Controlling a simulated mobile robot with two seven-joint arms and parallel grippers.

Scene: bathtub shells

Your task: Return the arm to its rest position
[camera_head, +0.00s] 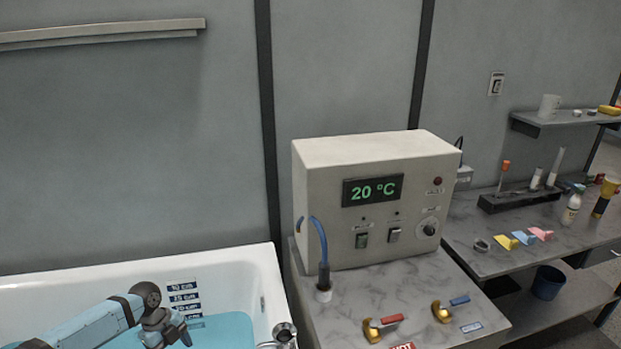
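My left arm comes in from the lower left over the bathtub (262,262). Its dark wrist and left gripper (168,326) are above the light blue water (222,330), near the tub's inner right end. The gripper is small and dark here, and I cannot make out whether its fingers are open or shut. No held object can be made out. My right arm and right gripper are not in view.
A control box (375,160) reading 20 °C stands on a marble-topped counter (400,290) right of the tub. Red-handled (390,319) and blue-handled (459,300) valves are on the counter. A faucet (283,333) is at the tub's rim. A side bench (490,262) holds small items.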

